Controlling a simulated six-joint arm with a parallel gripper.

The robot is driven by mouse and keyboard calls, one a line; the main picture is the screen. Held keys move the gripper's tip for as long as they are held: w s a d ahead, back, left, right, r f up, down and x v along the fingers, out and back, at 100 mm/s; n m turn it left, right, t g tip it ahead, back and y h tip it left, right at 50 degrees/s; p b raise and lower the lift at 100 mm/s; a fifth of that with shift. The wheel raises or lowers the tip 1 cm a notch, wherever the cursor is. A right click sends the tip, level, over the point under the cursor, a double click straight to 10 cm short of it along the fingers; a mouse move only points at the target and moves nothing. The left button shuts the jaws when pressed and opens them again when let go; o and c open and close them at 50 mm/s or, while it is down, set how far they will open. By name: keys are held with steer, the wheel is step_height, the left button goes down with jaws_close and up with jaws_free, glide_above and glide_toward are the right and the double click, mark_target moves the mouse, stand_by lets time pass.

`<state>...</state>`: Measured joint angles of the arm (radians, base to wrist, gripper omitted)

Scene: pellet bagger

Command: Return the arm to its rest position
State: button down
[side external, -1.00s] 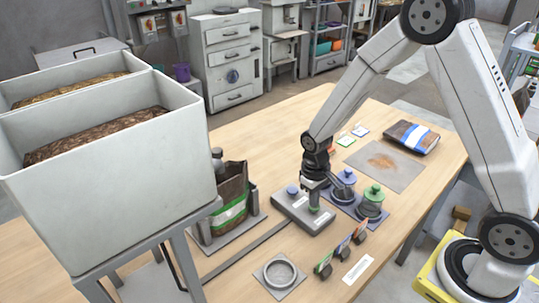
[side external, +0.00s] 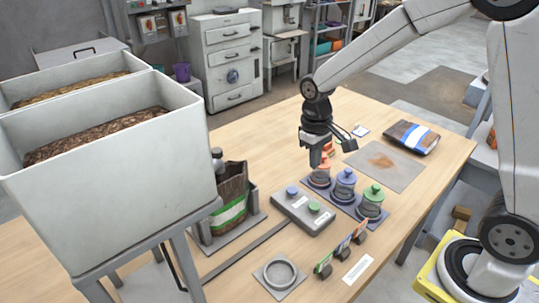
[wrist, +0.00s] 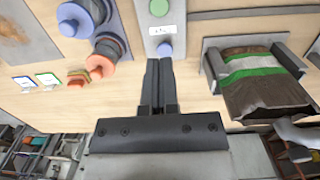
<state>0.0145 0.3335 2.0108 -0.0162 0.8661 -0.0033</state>
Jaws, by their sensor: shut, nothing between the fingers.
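My gripper (side external: 316,160) is shut and empty. It hangs pointing down above the wooden table (side external: 258,165), behind the grey button box (side external: 300,212) in the side view. In the wrist view my gripper (wrist: 160,62) has its two dark fingers together. Their tips show just below the blue button (wrist: 165,49) of the box, with the green button (wrist: 159,8) beyond. The fingers appear apart from the box.
Several lidded jars (side external: 344,186), with red, blue and green lids, stand right of the box. A brown bag (side external: 232,190) stands in a holder at left, near large white hoppers (side external: 120,190). A sealed bag (side external: 413,137) lies at the back right. Cards stand in front.

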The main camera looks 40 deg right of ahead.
stand_by(0.4)
steer(key=s+f+t, duration=0.2)
steer(key=s+t, duration=0.1)
steer(key=s, duration=0.7)
steer(key=shift+s+a, duration=0.15)
steer(key=shift+a, duration=0.25)
